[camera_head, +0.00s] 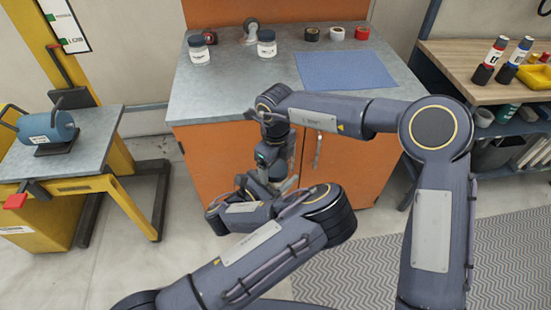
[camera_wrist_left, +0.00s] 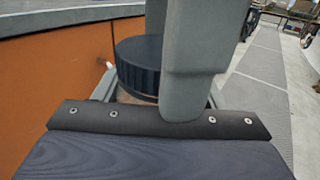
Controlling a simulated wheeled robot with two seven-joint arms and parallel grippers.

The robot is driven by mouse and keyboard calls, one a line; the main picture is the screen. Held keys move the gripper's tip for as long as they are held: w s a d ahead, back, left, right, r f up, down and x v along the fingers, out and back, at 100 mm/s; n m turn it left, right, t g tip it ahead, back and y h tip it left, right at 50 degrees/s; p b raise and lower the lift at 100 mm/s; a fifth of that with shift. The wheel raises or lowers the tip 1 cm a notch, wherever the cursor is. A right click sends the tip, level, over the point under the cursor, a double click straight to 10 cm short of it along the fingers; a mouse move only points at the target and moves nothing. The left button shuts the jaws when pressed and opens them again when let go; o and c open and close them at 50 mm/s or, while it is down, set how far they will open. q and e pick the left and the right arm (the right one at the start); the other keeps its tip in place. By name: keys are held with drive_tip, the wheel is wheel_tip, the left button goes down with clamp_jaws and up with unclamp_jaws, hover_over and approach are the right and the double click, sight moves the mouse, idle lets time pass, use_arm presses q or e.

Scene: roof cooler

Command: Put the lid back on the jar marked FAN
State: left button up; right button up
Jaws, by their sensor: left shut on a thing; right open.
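Two clear jars with white labels stand on the back left of the grey counter: one at left (camera_head: 200,54) and one nearer the middle (camera_head: 267,47). Both show dark tops; their label words are too small to read. In the left wrist view a black, ribbed round lid (camera_wrist_left: 137,68) is held by my left gripper (camera_wrist_left: 180,70), which is shut on it. The lid is in front of the orange cabinet; what is just beneath it is unclear. In the head view my left gripper is hard to separate from the arms. My right gripper (camera_head: 272,168) hangs before the cabinet front, open, its fingers partly hidden.
Black (camera_head: 311,34), white (camera_head: 337,34) and red (camera_head: 362,33) tape rolls lie at the counter's back, behind a blue mat (camera_head: 346,70). The counter's middle is clear. A yellow cart (camera_head: 62,155) stands left; a wooden bench (camera_head: 455,62) stands right.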

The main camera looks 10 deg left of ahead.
drive_tip(key=c, duration=0.9)
drive_tip(key=o, duration=1)
drive_tip(key=shift+c, duration=0.2)
drive_tip(key=shift+r, duration=2.3)
drive_tip(key=shift+c, duration=0.3)
